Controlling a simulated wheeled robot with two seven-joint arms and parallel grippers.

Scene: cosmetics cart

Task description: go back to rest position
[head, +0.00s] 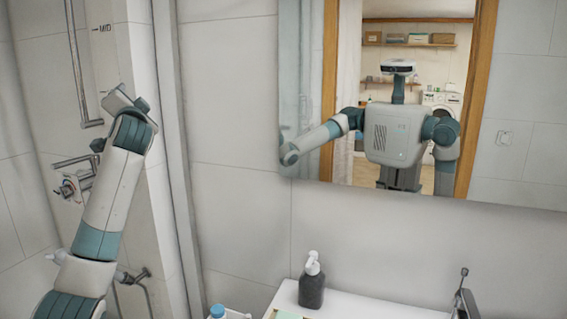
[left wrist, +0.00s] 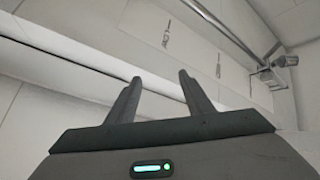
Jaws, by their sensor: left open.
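My left arm rises from the lower left in the head view, its wrist lifted in front of the shower area. My left gripper (left wrist: 155,98) shows in the left wrist view with its two dark fingers apart and nothing between them. Behind the fingers are pale wall panels and a metal rail. In the head view the fingers are hard to make out at the top of the arm. My right gripper is not seen directly in either view.
A mirror (head: 520,110) on the wall reflects my body. Below it, a dark soap dispenser (head: 312,288) with a white pump stands on a white counter (head: 350,303), beside a faucet (head: 466,300). A blue-capped bottle (head: 217,312) is at the bottom edge. Shower fittings (head: 72,185) are behind my left arm.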

